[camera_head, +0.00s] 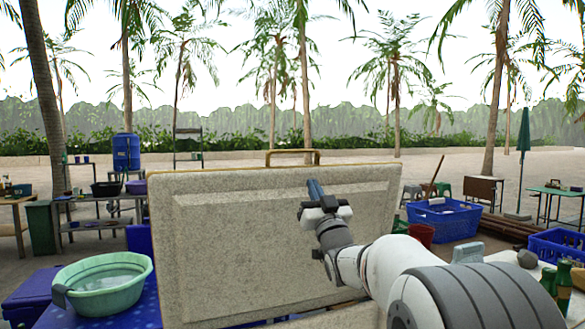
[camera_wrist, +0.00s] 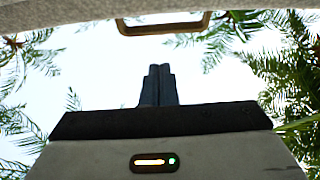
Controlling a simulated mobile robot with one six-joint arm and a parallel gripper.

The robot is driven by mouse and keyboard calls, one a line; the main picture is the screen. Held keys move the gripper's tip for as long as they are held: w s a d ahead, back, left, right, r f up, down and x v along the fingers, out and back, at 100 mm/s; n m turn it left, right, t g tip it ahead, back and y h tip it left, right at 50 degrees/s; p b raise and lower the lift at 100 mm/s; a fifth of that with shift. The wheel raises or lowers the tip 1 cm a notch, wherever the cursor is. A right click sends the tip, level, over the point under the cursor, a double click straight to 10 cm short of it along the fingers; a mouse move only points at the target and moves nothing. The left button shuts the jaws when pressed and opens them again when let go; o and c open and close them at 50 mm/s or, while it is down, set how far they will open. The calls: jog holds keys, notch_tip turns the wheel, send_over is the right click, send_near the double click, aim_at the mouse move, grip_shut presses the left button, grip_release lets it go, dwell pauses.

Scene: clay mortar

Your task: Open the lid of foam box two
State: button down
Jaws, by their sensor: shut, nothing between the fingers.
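A large speckled beige foam box lid (camera_head: 230,240) stands raised, its recessed inner face toward me, in the middle of the head view. A brown-gold handle (camera_head: 292,152) sits on its top edge; the handle also shows at the top of the wrist view (camera_wrist: 163,24). My gripper (camera_head: 314,188) is in front of the lid's inner face, below and a little right of the handle. In the wrist view its fingers (camera_wrist: 158,84) are together with nothing between them. I cannot tell whether the gripper touches the lid. The box body is mostly hidden below the frame and behind my arm.
A green basin (camera_head: 100,285) stands on a blue table at the left. A blue crate (camera_head: 443,218) and a red bucket (camera_head: 421,234) are behind on the right. Green bottles (camera_head: 562,281) and a grey round object (camera_head: 527,258) stand at the right edge. Open sand lies beyond.

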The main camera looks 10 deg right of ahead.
aim_at(295, 152)
jog(key=shift+n+t+y, duration=0.4)
jog(key=shift+t+y, duration=0.1)
jog(key=shift+t, duration=0.1)
jog(key=shift+w+a+f+p+x, duration=0.1)
jog(key=shift+w+f+p+x, duration=0.2)
jog(key=shift+p+x, duration=1.35)
jog(key=shift+w+a+f+p+x, duration=0.1)
jog(key=shift+w+f+p+x, duration=0.25)
jog(key=shift+x, duration=2.4)
jog(key=shift+w+a+f+p+x, duration=0.2)
jog(key=shift+p+x, duration=0.9)
jog(key=shift+x, duration=1.15)
jog(key=shift+d+f, duration=0.1)
jog(key=shift+d, duration=0.05)
